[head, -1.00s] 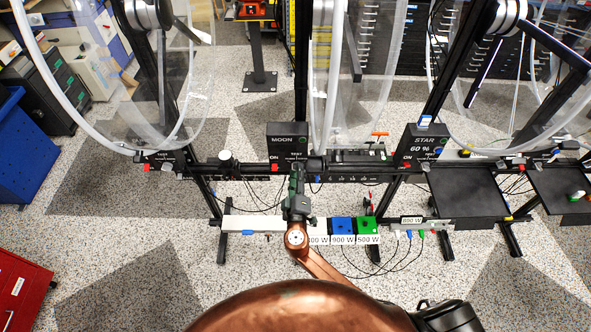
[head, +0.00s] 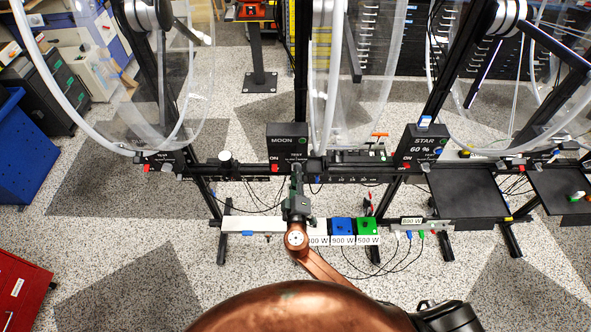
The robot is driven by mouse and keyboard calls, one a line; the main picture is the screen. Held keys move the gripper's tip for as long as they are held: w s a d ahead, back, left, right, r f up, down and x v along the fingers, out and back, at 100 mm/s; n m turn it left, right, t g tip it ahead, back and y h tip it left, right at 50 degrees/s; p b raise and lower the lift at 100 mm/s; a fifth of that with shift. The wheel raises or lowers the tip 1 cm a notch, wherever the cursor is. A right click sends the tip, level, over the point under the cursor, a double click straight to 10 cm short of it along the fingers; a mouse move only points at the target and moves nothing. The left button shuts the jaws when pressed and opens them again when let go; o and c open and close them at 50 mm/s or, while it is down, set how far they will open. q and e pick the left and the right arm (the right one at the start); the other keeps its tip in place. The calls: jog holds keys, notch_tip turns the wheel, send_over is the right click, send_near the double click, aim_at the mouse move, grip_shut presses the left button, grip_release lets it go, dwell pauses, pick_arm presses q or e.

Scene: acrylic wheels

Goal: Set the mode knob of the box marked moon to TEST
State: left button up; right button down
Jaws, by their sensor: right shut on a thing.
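The box marked MOON (head: 287,141) is a small black box on the frame in the middle of the head view, with a red switch marked ON at its lower left and the word TEST on its front. My right gripper (head: 298,171) is at the lower right of this box, where the mode knob lies hidden behind the fingers. It is shut on the knob, as far as the view shows. The knob's pointer direction cannot be seen. My left gripper is not in view.
Blue (head: 342,226) and green (head: 367,226) blocks with watt labels sit on the lower rail near my right arm. Large clear wheels stand behind the boxes. Black trays (head: 466,192) are at the right.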

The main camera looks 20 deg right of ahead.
pick_arm(q)
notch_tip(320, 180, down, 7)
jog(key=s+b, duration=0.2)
jog(key=b, duration=0.4)
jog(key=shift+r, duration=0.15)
pick_arm(e)
jog(key=shift+f+m, duration=0.1)
jog(key=shift+m, duration=2.2)
pick_arm(q)
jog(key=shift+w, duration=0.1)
jog(key=shift+b, duration=0.35)
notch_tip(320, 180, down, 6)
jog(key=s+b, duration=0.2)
jog(key=b, duration=0.3)
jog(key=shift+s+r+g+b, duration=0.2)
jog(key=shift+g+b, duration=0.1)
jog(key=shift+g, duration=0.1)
pick_arm(e)
jog(key=m, duration=0.4)
jog(key=shift+m, duration=0.3)
